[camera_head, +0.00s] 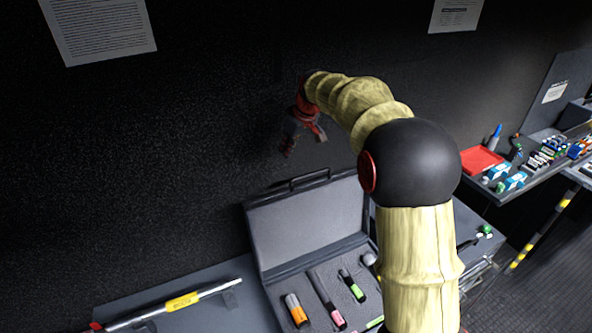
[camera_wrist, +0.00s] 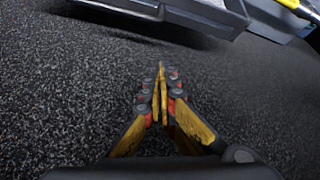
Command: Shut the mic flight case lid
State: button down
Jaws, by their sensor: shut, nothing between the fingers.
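The mic flight case (camera_head: 281,287) stands open on the bench, its grey lid (camera_head: 308,224) raised with a black handle (camera_head: 310,180) on its top edge. Several microphones lie in the base, among them an orange one (camera_head: 296,309), a pink-ended one (camera_head: 327,300) and a green-ended one (camera_head: 352,285). My arm covers the case's right side. My gripper (camera_head: 303,147) is above and behind the lid, near the dark wall, apart from the lid. In the wrist view my gripper (camera_wrist: 160,75) is shut and empty, with part of the case (camera_wrist: 185,10) at the top edge.
A metal rail with a yellow middle (camera_head: 182,301) lies on the bench left of the case. At the right, another surface holds a red tray (camera_head: 481,162) and several small items. Paper sheets (camera_head: 98,27) hang on the dark wall.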

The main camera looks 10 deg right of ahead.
notch_tip(320, 180, down, 10)
jog(key=shift+w+r+p, duration=0.15)
jog(key=shift+w+p, duration=0.2)
dwell(0.4)
jog(key=shift+s, duration=0.1)
dwell(0.4)
